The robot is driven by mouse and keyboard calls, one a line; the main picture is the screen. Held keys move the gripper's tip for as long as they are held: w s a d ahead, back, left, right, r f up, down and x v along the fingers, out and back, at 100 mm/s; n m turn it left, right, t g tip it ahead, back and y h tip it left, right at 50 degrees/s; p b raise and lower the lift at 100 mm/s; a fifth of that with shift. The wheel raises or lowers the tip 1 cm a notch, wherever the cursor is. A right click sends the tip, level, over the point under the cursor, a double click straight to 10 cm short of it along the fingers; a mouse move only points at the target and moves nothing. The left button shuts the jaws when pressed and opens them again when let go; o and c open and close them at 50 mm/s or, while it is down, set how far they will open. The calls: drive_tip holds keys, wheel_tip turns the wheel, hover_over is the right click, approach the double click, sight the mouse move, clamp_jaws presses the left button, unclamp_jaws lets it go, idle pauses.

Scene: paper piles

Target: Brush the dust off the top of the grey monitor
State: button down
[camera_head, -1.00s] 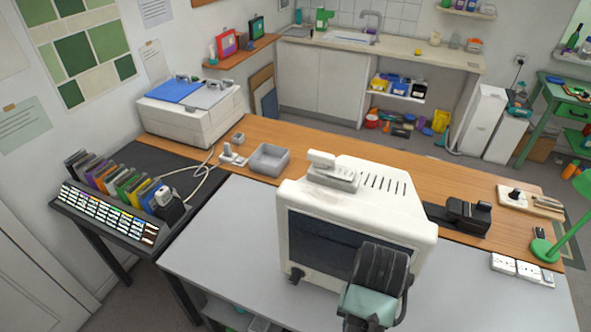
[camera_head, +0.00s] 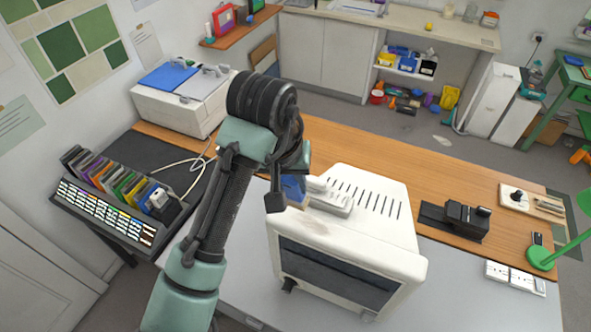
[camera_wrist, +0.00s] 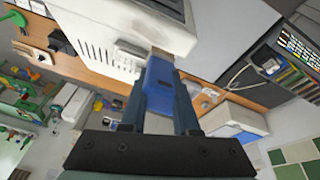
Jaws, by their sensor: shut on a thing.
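The off-white monitor (camera_head: 375,225) stands on the desk in the head view, its dark screen toward the front. A faint brown-grey dusty patch (camera_head: 295,222) shows near the front left of its top. My gripper (camera_wrist: 163,85) is shut on a brush with a blue handle (camera_wrist: 158,72); its tan bristles (camera_wrist: 162,53) point at the monitor casing (camera_wrist: 178,34) in the wrist view. In the head view the blue handle (camera_head: 293,188) is at the monitor's left edge, partly behind my arm. I cannot tell whether the bristles touch the casing.
A pale grey block-like piece (camera_head: 330,199) sits on the monitor top beside the vent slots. A black device (camera_head: 456,221) is to the right. A printer-like box (camera_head: 180,107) and a rack of coloured cartridges (camera_head: 120,185) stand left. The grey desk front is largely clear.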

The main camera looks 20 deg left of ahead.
sight(290, 201)
drive_tip(key=shift+s+r, duration=0.2)
drive_tip(key=shift+s, duration=0.25)
drive_tip(key=shift+w+f, duration=0.1)
drive_tip(key=shift+w, duration=0.1)
drive_tip(key=shift+f, duration=0.3)
drive_tip(key=shift+f+b, duration=0.95)
drive_tip(key=shift+f, duration=1.05)
drive_tip(key=shift+f, duration=0.3)
drive_tip(key=shift+f+p, duration=0.25)
drive_tip(key=shift+p, duration=0.5)
idle(1.7)
drive_tip(key=shift+d, duration=0.1)
